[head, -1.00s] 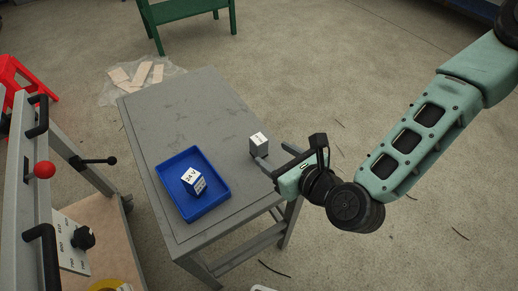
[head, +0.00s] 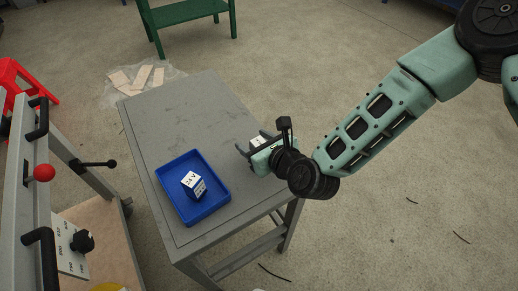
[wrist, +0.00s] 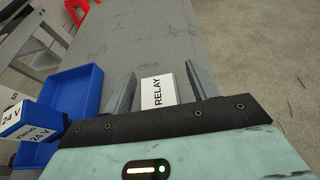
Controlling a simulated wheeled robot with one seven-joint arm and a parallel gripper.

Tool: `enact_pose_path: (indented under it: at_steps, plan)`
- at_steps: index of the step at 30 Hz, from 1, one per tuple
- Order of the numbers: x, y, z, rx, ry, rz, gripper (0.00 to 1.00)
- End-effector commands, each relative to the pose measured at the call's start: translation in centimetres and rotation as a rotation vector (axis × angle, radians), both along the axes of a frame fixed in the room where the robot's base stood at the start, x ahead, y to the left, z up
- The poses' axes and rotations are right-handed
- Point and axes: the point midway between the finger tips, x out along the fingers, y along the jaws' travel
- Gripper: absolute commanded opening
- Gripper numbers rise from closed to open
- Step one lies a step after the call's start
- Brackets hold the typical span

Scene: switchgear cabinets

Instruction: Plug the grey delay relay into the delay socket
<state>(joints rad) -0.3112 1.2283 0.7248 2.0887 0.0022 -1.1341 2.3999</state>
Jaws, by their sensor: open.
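The grey relay (head: 257,141) stands on the grey table near its right edge, mostly covered by my gripper in the head view. In the wrist view its white top labelled RELAY (wrist: 158,91) shows between my two fingers. My gripper (wrist: 160,78) is open, with one finger on each side of the relay. A small gap shows at the left finger; the right finger is close, and I cannot tell whether it touches. In the head view my gripper (head: 254,145) is low over the table. I cannot make out the delay socket in either view.
A blue tray (head: 222,203) on the table holds a blue block with white 24 V labels (head: 194,185), left of my gripper. A cabinet (head: 18,180) with black handles and a red knob stands at the left. The far half of the table is clear.

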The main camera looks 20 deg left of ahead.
Motion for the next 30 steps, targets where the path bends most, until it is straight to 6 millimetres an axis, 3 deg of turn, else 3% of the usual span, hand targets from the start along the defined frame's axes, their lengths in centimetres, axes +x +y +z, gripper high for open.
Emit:
enact_pose_path:
  at_steps: [2,6,8,19,30]
  plan:
    - [0.0,0.0,0.0,0.0,0.0,0.0,0.58]
    - [0.0,0.0,0.0,0.0,0.0,0.0,0.19]
    - [0.0,0.0,0.0,0.0,0.0,0.0,0.08]
    - [0.0,0.0,1.0,0.001,0.0,-0.001,0.08]
    - [0.0,-0.1,8.0,0.002,-0.003,-0.001,0.08]
